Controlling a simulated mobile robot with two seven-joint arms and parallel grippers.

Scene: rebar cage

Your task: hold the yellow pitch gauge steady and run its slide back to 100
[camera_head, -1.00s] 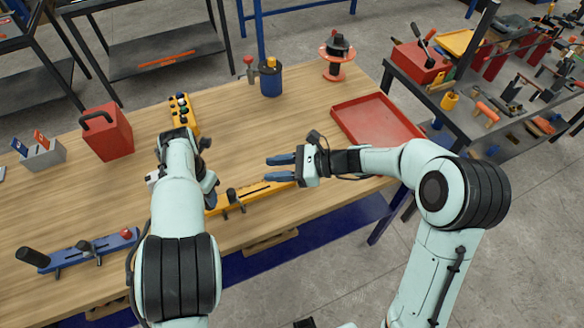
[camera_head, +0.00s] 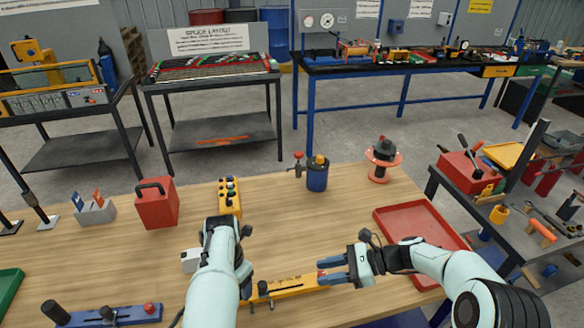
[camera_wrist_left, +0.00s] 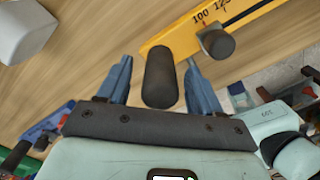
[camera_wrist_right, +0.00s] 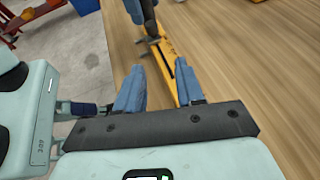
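The yellow pitch gauge (camera_head: 297,286) lies on the wooden bench near its front edge. In the left wrist view its black handle (camera_wrist_left: 160,78) stands between the fingers of my left gripper (camera_wrist_left: 158,72), with gaps at both sides. The slide's dark knob (camera_wrist_left: 218,43) is beside the marks 100 and 125; its exact setting is unclear. In the head view my left arm hides most of that gripper. My right gripper (camera_head: 331,270) is open at the gauge's right end. In the right wrist view the bar (camera_wrist_right: 168,60) runs between its fingers; contact is unclear.
A blue gauge (camera_head: 105,316) lies at the front left. A red box (camera_head: 157,205), a yellow control box (camera_head: 229,198) and a blue pot (camera_head: 317,177) stand behind. A red tray (camera_head: 388,213) is at the right. The middle of the bench is clear.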

